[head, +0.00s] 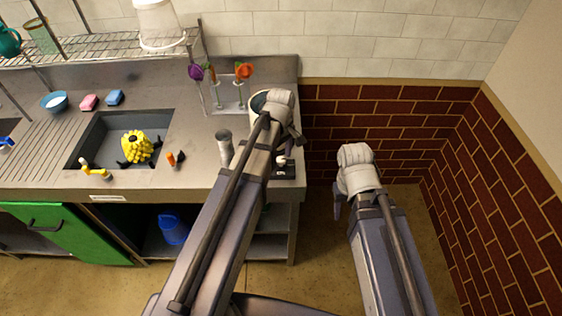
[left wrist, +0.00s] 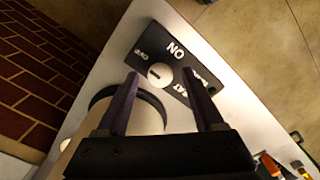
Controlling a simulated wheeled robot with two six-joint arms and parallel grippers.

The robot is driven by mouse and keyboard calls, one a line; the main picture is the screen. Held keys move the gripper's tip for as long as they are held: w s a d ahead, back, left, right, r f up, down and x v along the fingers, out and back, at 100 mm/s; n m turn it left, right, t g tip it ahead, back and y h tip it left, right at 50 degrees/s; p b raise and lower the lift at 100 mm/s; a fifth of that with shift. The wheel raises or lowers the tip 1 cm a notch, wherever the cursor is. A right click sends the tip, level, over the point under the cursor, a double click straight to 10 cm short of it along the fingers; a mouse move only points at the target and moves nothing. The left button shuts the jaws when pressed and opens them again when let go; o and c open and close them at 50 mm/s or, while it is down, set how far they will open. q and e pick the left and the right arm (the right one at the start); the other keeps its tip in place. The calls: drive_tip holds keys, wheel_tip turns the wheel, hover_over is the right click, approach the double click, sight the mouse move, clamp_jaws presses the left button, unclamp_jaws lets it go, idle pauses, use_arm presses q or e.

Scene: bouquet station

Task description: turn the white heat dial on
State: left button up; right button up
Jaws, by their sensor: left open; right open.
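More lettering is partly hidden behind a finger. The black panel also shows in the head view (head: 287,173) at the counter's right front corner, partly hidden by my left arm. My left gripper (left wrist: 161,75) is open, its two dark fingers to either side of the dial in the left wrist view; I cannot tell whether they touch it. My right gripper (head: 338,205) is open and empty, off the counter's right side.
A pale cylinder (left wrist: 150,118) stands close beside the panel. A grey cup (head: 224,147) stands left of my left arm. The sink (head: 92,135) holds a yellow-and-black object (head: 138,147). Flowers in tubes (head: 240,85) stand at the back. Brick walls bound the right.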

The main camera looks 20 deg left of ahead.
use_arm(q)
clamp_jaws()
idle(0.7)
